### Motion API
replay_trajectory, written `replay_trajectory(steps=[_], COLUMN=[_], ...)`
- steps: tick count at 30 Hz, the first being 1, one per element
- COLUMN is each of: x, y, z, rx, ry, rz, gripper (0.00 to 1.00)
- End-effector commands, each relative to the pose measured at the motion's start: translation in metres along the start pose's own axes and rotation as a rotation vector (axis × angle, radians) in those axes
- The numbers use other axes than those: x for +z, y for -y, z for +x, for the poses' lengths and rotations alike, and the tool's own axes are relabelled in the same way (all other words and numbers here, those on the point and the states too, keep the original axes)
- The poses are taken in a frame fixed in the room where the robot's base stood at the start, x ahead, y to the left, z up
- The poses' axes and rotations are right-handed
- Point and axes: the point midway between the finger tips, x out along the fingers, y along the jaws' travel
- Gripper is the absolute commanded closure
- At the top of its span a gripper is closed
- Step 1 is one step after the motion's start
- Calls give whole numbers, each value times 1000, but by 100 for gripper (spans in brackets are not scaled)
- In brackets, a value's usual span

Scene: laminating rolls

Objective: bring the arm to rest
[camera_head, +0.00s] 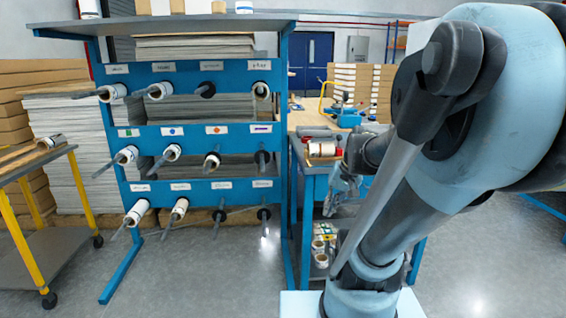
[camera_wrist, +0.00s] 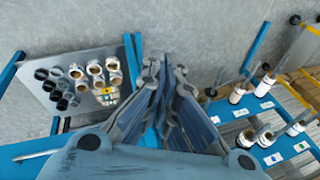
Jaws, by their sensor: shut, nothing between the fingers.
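My arm fills the right side of the head view, folded, with its upper links close to the camera. My gripper (camera_head: 343,192) hangs in front of the blue bench, partly hidden by my arm. In the wrist view my gripper (camera_wrist: 165,72) has its two fingers close together, pointing up the picture, with nothing between them. It touches no roll or rack that I can see.
A blue rack (camera_head: 190,131) with several rolls on pegs stands at the left. A yellow cart (camera_head: 14,214) bears a roll at the far left. A grey tray with several rolls (camera_wrist: 112,64) shows in the wrist view. Grey floor (camera_head: 205,285) lies clear in front.

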Motion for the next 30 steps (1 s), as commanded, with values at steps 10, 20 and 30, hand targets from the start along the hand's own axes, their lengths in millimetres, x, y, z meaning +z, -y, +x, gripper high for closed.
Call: replay_trajectory(steps=[10,20,30], x=[63,78,78], y=[-43,-63,-62], z=[7,8,8], rx=[211,287,286], ry=[19,21,21], rz=[-162,-215,-214], gripper=[100,100,100])
